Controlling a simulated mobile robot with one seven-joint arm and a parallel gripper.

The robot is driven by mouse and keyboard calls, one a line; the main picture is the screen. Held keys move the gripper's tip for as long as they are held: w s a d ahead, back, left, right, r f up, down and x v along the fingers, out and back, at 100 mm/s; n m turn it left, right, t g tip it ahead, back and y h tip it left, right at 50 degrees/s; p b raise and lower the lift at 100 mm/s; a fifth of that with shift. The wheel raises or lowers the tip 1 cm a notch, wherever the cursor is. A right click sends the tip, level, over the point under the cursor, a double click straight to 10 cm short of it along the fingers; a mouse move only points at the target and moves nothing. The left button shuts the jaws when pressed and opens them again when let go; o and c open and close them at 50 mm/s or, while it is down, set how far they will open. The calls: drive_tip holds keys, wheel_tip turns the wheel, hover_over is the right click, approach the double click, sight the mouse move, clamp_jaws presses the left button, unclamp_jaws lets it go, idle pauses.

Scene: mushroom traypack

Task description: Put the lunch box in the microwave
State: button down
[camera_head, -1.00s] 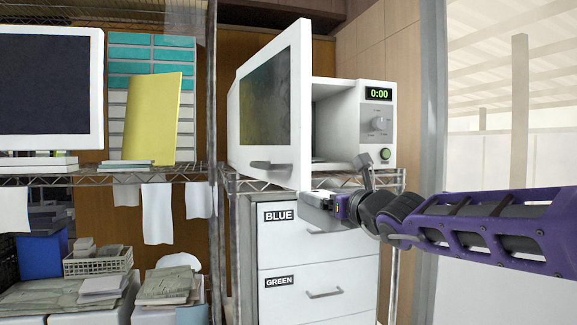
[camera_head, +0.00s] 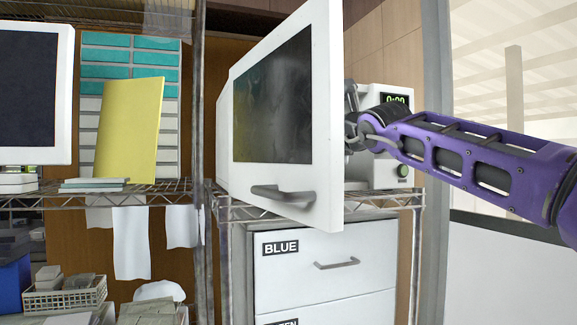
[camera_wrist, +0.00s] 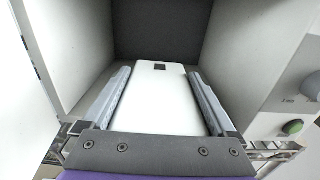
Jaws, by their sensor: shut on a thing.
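The white microwave (camera_head: 224,135) stands on a wire rack with its door (camera_head: 328,120) swung open toward the camera. My gripper (camera_wrist: 160,95) is shut on the white lunch box (camera_wrist: 157,105), which lies flat between the two grey fingers in the wrist view. The lunch box has a small dark square near its far edge. It points into the open microwave cavity (camera_wrist: 160,30), between its side walls. In the head view the door hides the lunch box and the fingers; only my wrist shows at the door's right edge.
The control panel (camera_wrist: 295,100) with dial and green button is close on the right of the opening. The open door stands to the left of my arm. White drawers (camera_head: 330,265) are below the rack (camera_head: 395,200). A monitor (camera_head: 35,95) and yellow folder (camera_head: 130,130) stand left.

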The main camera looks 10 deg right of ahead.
drive_tip(key=shift+w+a+f+p, duration=0.55)
drive_tip(key=shift+w+p, duration=0.25)
drive_tip(key=shift+w, duration=1.9)
drive_tip(key=shift+w+a+f+p, duration=0.55)
drive_tip(key=shift+w+p, duration=0.3)
drive_tip(key=shift+w, duration=1.9)
drive_tip(key=shift+w+a+f+p, duration=0.55)
drive_tip(key=shift+w+p, duration=0.25)
drive_tip(key=shift+w, duration=1.9)
drive_tip(key=shift+f, duration=0.15)
unclamp_jaws()
drive_tip(key=shift+f, duration=0.1)
